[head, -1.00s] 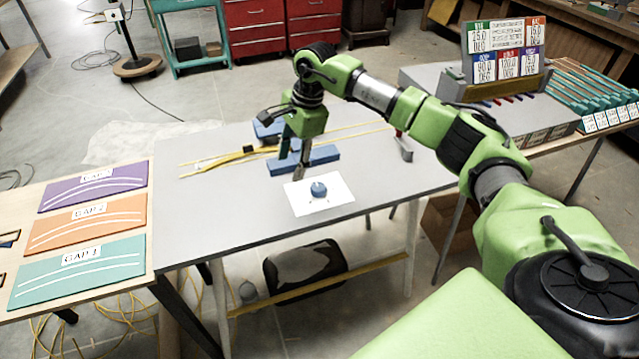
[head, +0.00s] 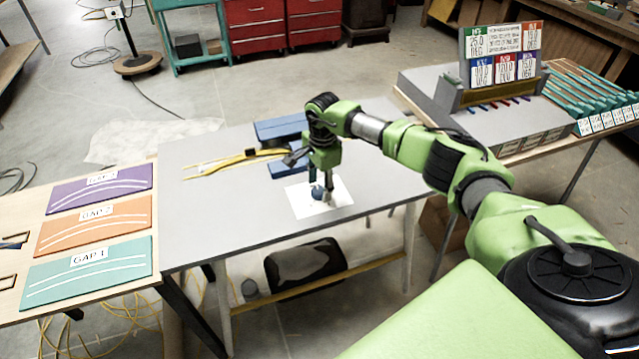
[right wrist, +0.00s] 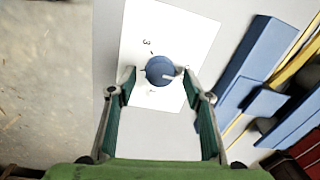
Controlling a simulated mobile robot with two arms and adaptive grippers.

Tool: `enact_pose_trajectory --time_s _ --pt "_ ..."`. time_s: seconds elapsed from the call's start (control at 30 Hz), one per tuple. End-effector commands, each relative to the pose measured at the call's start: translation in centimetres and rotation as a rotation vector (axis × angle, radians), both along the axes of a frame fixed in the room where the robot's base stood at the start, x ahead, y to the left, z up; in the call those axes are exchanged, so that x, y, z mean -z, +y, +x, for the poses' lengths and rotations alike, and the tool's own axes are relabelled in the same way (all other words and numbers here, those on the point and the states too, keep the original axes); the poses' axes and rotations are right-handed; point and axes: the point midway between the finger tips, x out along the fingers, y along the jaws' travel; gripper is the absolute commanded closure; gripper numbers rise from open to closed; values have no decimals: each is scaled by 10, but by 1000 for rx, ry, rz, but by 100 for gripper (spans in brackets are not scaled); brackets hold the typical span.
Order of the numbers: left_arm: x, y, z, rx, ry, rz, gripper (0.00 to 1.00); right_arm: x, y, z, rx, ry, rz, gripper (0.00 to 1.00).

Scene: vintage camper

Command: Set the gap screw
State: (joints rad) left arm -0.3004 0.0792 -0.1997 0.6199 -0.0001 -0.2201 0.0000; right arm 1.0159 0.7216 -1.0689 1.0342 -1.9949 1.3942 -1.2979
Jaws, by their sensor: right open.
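The gap screw is a round blue knob (right wrist: 160,71) with a pale pointer, on a white marked sheet (right wrist: 188,31). In the head view the knob (head: 317,192) is partly hidden by my right gripper (head: 322,192), and the sheet (head: 300,205) lies on the grey table. In the right wrist view my right gripper (right wrist: 160,88) is open, with one finger on either side of the knob. I cannot tell whether the fingers touch it. A "3" shows on the sheet; other marks are too small to read. My left gripper is not in view.
Blue blocks (head: 281,128) and a yellow strip (head: 225,163) lie at the back of the grey table (head: 215,225). Purple, orange and teal gap boards (head: 88,260) lie on the left table. A sign stand (head: 500,55) stands at the right. The grey table's left part is clear.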

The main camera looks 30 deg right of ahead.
Motion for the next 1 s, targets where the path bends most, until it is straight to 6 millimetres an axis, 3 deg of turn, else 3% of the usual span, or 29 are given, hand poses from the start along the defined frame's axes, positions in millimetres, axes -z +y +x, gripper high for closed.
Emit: enact_pose_trajectory --time_s 0.4,0.57,1.0 --pt "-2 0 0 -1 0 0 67 10 0 1 0 -1 -1 54" --pt "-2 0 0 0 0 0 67 10 0 1 0 -1 -1 93" --pt "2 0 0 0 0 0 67 10 0 1 59 -2 0 92"
